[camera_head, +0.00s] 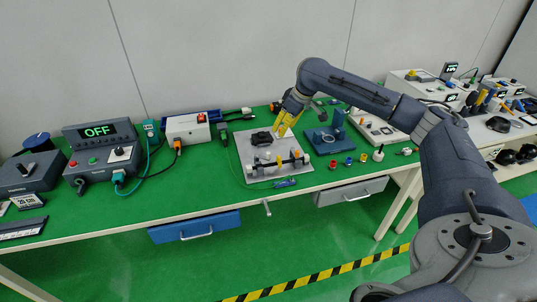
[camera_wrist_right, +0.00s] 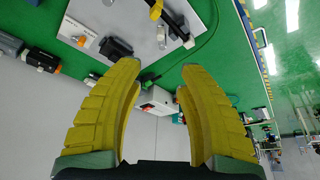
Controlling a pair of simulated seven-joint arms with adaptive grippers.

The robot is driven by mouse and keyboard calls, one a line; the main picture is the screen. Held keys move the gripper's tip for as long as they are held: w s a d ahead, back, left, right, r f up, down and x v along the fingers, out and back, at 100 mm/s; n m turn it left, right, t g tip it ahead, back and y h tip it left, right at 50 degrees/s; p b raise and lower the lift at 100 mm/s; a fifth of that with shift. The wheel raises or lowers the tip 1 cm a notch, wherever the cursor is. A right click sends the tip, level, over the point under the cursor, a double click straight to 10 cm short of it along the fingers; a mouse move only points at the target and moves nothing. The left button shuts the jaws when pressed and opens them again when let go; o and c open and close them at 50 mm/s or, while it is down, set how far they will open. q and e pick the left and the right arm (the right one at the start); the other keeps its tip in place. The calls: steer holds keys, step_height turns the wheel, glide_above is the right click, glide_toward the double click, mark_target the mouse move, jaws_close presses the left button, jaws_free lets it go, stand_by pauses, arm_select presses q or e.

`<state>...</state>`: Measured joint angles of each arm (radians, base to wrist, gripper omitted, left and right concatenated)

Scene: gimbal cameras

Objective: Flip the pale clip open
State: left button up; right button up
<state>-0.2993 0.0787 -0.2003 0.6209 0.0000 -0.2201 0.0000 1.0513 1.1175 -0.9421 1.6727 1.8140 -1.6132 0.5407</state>
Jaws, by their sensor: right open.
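A grey board (camera_head: 240,150) on the green bench carries a row of small black and pale fittings (camera_head: 266,165) and a black block (camera_head: 261,138). The pale clip cannot be told for certain among these small fittings, nor whether it is open. My right gripper (camera_head: 286,128) has yellow fingers and hangs over the back right part of the board. In the right wrist view its fingers (camera_wrist_right: 160,75) are spread apart with nothing between them. That view also shows part of the board (camera_wrist_right: 125,15) at the top, with a dark block (camera_wrist_right: 115,47). My left gripper is not in view.
A blue fixture (camera_head: 325,141) stands right of the board, with small coloured parts (camera_head: 348,160) before it. A control box with an OFF display (camera_head: 100,130) and a white box (camera_head: 188,128) stand left. The bench's front strip is mostly clear.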

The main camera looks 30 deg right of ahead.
mark_target(269, 153)
steer(key=x, duration=1.7)
steer(key=shift+f, duration=0.2)
steer(key=shift+c, duration=0.2)
jaws_close()
